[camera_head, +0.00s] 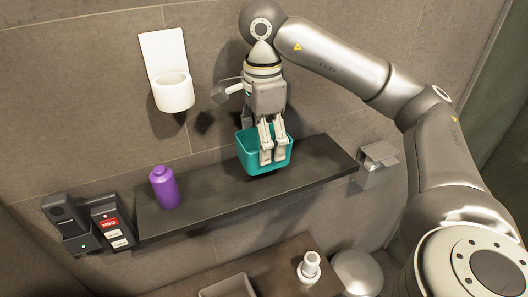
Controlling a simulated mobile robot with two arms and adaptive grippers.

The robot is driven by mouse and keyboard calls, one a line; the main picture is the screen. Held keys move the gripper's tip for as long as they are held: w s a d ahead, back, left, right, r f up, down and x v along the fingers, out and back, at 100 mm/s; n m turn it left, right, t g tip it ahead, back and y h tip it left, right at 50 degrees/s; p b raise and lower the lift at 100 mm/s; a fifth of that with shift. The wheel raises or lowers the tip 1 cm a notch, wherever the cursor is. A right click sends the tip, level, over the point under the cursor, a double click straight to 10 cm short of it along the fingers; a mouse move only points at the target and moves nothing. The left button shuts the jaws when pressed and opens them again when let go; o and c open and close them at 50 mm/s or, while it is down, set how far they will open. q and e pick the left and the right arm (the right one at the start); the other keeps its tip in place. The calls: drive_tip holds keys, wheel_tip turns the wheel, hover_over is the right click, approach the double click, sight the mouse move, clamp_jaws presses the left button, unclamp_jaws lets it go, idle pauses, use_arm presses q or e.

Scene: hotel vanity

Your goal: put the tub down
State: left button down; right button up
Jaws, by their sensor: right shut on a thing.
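The teal tub (250,155) is an open box with its opening facing up, at the middle to right part of the dark shelf (215,185). My right gripper (272,155) comes down from above and is shut on the tub's near wall. The tub's base is at the shelf top; I cannot tell whether it rests on it or hangs just above. The fingers hide part of the tub's front. My left gripper does not show.
A purple bottle (164,187) stands on the shelf's left part. A white cup in a wall holder (173,91) hangs above. Dark wall units (68,221) are at the left end, a metal holder (376,164) at the right. A white bottle (309,266) stands on a lower surface.

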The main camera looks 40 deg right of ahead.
drive_tip(key=f, duration=0.4)
drive_tip(key=shift+w+d+p, duration=0.2)
drive_tip(key=shift+d+p, duration=0.1)
drive_tip(key=shift+f+b, duration=0.15)
drive_tip(key=shift+b, duration=0.15)
drive_tip(key=o, duration=1)
drive_tip(key=shift+o, duration=0.2)
drive_tip(key=shift+r, duration=0.2)
